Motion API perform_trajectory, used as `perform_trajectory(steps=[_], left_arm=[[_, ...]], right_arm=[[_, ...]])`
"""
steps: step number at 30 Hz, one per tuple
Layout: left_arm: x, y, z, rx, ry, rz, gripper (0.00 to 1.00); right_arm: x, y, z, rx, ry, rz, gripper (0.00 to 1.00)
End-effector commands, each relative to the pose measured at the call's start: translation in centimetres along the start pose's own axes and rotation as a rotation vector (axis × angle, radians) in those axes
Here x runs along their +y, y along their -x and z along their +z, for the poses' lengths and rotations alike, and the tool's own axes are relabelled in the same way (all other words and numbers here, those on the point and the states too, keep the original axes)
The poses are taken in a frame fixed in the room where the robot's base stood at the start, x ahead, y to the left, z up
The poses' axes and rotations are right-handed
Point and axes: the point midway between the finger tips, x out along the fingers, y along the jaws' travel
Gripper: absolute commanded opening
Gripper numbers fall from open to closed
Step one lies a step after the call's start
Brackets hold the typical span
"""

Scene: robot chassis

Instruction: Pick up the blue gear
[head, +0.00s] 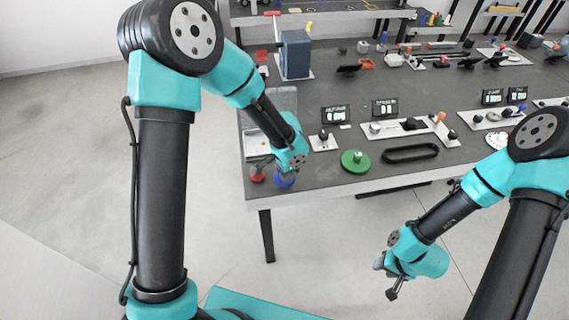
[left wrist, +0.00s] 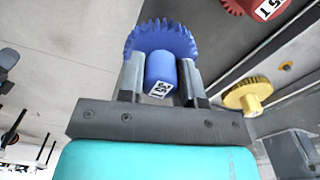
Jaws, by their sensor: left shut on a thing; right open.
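The blue gear (left wrist: 160,40) fills the top middle of the left wrist view, with a blue hub that bears a small white label. My left gripper (left wrist: 160,80) is shut on that hub, one finger on each side. In the head view the blue gear (head: 285,181) shows at the table's front left edge, below my left gripper (head: 277,164). I cannot tell there whether it touches the table. My right gripper (head: 391,281) is open and empty, in front of the table and lower than its top.
A red gear (head: 257,175) is just left of the blue gear. A yellow gear (left wrist: 248,94) is close by in the left wrist view. A green round part (head: 355,161) and a black belt (head: 410,153) lie to the right on the grey table (head: 310,178). A blue box (head: 296,55) stands behind.

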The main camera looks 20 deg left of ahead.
Motion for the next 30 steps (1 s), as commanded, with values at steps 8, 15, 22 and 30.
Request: perform_trajectory(steps=[8, 15, 22, 30], left_arm=[[6.3, 0.7, 3.0, -0.002, -0.004, 0.001, 0.07], [9.2, 0.9, 4.3, -0.001, -0.001, 0.000, 0.07], [9.8, 1.0, 4.5, -0.001, 0.000, 0.000, 0.07], [9.8, 1.0, 4.5, 0.000, 0.000, 0.000, 0.07]], right_arm=[[0.0, 0.0, 0.0, 0.000, 0.000, 0.000, 0.43], [0.0, 0.0, 0.0, 0.000, 0.000, 0.000, 0.43], [0.0, 0.0, 0.0, 0.000, 0.000, 0.000, 0.43], [0.0, 0.0, 0.0, 0.000, 0.000, 0.000, 0.43]])
